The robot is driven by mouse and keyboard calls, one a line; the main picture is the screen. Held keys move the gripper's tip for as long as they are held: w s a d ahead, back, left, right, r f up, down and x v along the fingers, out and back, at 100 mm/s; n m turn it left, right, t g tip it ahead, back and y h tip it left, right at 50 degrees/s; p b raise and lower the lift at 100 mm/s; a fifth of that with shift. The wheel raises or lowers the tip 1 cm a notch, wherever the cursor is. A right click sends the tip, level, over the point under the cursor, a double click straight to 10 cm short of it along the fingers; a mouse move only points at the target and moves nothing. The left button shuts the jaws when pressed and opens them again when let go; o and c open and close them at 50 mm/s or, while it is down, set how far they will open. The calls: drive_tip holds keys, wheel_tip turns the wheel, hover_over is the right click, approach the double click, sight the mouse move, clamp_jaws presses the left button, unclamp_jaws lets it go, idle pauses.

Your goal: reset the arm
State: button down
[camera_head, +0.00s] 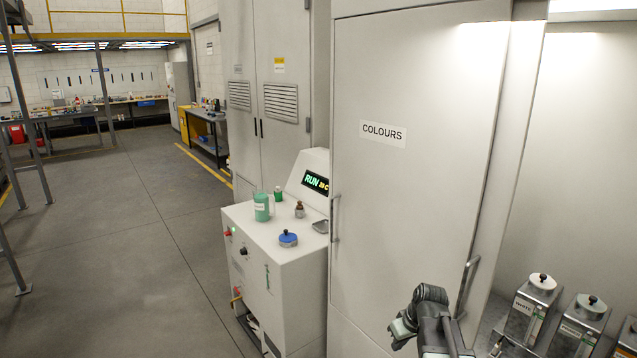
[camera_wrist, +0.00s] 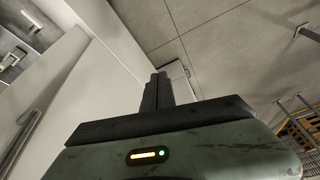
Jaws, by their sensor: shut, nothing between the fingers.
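My gripper (camera_wrist: 157,88) shows in the wrist view as two dark fingers held together, with nothing between them. Behind the fingers is my grey-green gripper body with a small lit indicator. In the head view my arm is folded at the bottom, right of centre, in front of the white cabinet (camera_head: 415,200) labelled COLOURS. My fingertips cannot be made out clearly there.
Several metal canisters (camera_head: 530,312) stand on a surface at the lower right. A white machine (camera_head: 296,285) with a RUN display carries a green jug (camera_head: 262,207) and a blue-lidded container (camera_head: 288,239). The floor (camera_head: 120,240) at the left is clear.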

drive_tip(key=s+a+f+g+b, duration=0.1)
drive_tip(key=s+a+f, duration=0.2)
drive_tip(key=a, duration=0.2)
drive_tip(key=s+a+f+b, duration=0.2)
drive_tip(key=s+a, duration=0.1)
drive_tip(key=a, duration=0.1)
drive_tip(key=s+d+m+g+h, duration=0.1)
drive_tip(key=s+m+g, duration=0.1)
drive_tip(key=s+m, duration=0.2)
drive_tip(key=shift+s+h+p, duration=0.3)
drive_tip(key=shift+s+p, duration=0.1)
drive_tip(key=shift+s, duration=0.65)
drive_tip(key=shift+d, duration=0.2)
